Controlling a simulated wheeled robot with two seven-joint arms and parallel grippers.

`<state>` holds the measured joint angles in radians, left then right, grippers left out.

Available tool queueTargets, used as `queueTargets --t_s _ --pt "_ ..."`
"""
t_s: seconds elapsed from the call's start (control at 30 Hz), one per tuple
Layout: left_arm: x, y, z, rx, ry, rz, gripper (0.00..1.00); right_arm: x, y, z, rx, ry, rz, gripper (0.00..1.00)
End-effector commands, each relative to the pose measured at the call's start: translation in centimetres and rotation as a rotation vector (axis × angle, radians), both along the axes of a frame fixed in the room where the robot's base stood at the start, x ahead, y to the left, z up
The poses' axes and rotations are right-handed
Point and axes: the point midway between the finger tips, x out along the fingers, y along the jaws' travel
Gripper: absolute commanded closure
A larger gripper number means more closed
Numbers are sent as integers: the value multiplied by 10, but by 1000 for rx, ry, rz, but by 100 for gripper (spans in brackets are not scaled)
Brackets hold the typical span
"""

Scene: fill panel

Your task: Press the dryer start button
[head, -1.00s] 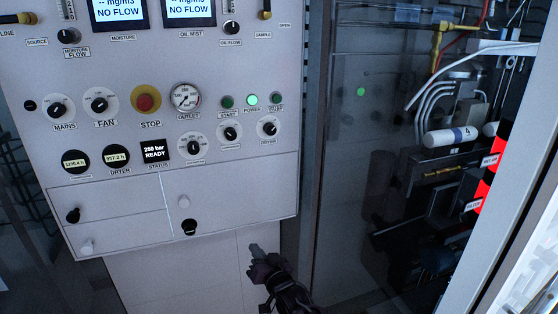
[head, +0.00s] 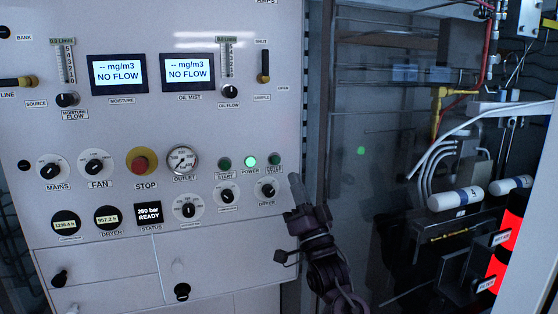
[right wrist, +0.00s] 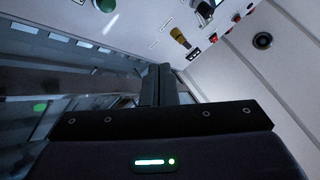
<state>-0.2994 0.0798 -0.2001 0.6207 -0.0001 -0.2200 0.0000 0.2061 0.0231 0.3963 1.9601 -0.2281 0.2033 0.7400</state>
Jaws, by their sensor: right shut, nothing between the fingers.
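The white control panel (head: 110,140) fills the left and middle of the head view. Two dark green buttons sit on it: one (head: 224,163) labelled START, and one (head: 274,159) at the right edge with a small two-line label that seems to end in START. A lit green POWER lamp (head: 250,161) is between them. My right gripper (head: 294,181) is shut and empty, its tip just below and right of the right-hand green button, apparently apart from it. In the right wrist view, its fingers (right wrist: 159,84) are together and a green button (right wrist: 105,4) shows at the top edge. My left gripper is not in view.
A red STOP button (head: 142,163) on yellow, knobs and an outlet gauge (head: 182,160) lie left of the buttons. The status screen (head: 149,213) reads 250 bar READY. Right of the panel is a dark glass front (head: 375,120) with pipes behind it.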

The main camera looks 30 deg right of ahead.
Motion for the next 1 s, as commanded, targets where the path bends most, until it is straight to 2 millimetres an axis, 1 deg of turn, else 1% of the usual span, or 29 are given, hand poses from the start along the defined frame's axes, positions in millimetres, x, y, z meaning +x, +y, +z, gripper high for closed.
queueTargets --t_s 0.1,0.37,0.47,0.57,0.67,0.93,1.0 --pt "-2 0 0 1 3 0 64 -2 0 4 0 -9 0 100" --pt "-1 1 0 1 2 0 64 -2 0 3 0 -7 0 100" --pt "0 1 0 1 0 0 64 2 -1 3 0 -7 0 100" --pt "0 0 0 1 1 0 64 9 -3 3 0 -8 2 100" --pt "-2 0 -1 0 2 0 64 21 -6 3 1 -7 1 100" --pt "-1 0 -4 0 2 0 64 59 -15 3 0 -7 0 100" --pt "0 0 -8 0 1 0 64 67 -17 2 -1 -8 1 100"
